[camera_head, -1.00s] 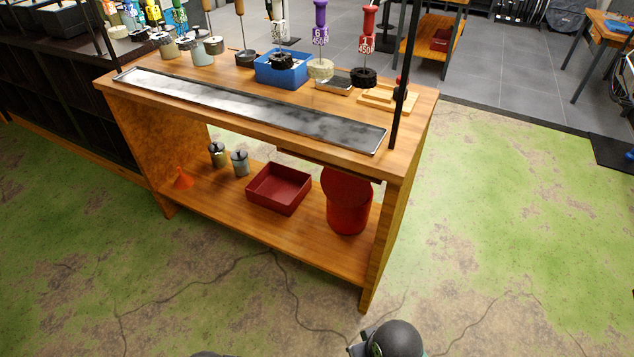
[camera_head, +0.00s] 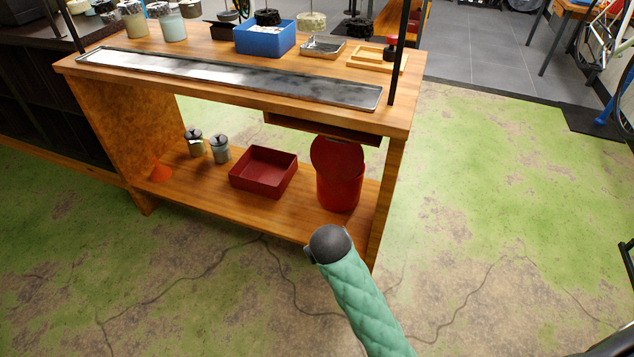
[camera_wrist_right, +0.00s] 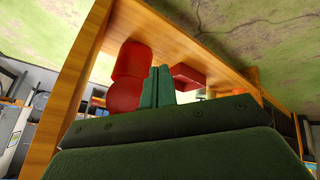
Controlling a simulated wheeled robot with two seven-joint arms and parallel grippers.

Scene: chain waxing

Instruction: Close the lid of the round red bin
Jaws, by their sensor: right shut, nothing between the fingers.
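The round red bin (camera_head: 340,192) stands upright on the lower shelf of the wooden bench, near its right end. Its lid (camera_head: 337,155) is open and stands raised at the back of the rim. My right arm reaches up from the bottom of the head view to just in front of the shelf; its fingers are hidden there. In the right wrist view, which looks inverted, my right gripper (camera_wrist_right: 157,72) is shut and empty. The bin (camera_wrist_right: 130,62) and its lid (camera_wrist_right: 124,97) show just beyond and left of the fingers, apparently apart from them. My left gripper is out of view.
A red open tray (camera_head: 264,171) sits left of the bin on the shelf (camera_head: 225,195). The benchtop (camera_head: 395,112) and a drawer-like box (camera_head: 320,130) hang above the bin. The floor in front is clear.

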